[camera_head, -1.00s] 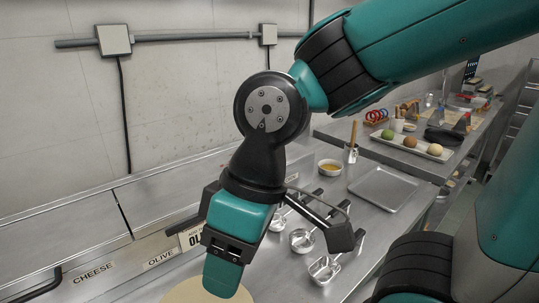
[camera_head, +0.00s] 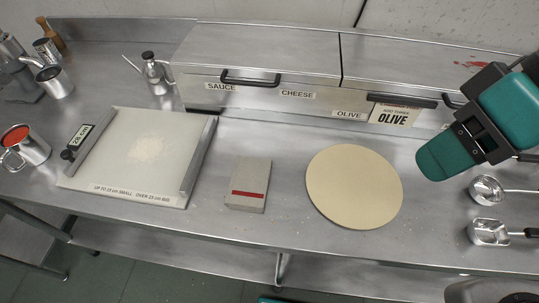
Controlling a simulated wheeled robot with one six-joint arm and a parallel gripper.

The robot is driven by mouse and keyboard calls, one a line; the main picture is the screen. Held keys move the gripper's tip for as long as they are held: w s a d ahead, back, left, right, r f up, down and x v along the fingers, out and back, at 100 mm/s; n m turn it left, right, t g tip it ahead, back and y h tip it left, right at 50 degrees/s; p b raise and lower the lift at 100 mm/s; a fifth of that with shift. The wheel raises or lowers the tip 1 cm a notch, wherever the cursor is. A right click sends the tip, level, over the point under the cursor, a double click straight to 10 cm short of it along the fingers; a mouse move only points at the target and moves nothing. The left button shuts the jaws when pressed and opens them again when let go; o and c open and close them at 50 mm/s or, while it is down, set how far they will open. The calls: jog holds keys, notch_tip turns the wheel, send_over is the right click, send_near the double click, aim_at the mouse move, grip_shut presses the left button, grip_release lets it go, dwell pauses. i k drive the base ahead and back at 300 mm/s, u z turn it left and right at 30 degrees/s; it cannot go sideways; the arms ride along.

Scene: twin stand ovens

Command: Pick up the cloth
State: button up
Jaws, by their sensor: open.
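A folded grey cloth (camera_head: 248,185) with a red stripe near its front edge lies flat on the steel counter, between the white board and the round dough disc. My gripper (camera_head: 488,122) shows at the right edge of the view, above the counter and to the right of the disc. It is open, with nothing seen in it, and well apart from the cloth. Part of it is cut off by the frame edge.
A white board (camera_head: 105,165) with metal side rails is left of the cloth. The dough disc (camera_head: 354,205) lies to its right. Metal scoops (camera_head: 488,190) lie below my gripper. Lidded bins (camera_head: 260,50) stand behind. Bare counter surrounds the cloth.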

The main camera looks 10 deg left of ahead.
aim_at(249, 182)
jog(key=k, duration=1.2)
jog(key=u, duration=0.6)
jog(key=i, duration=0.85)
jog(key=u, duration=0.6)
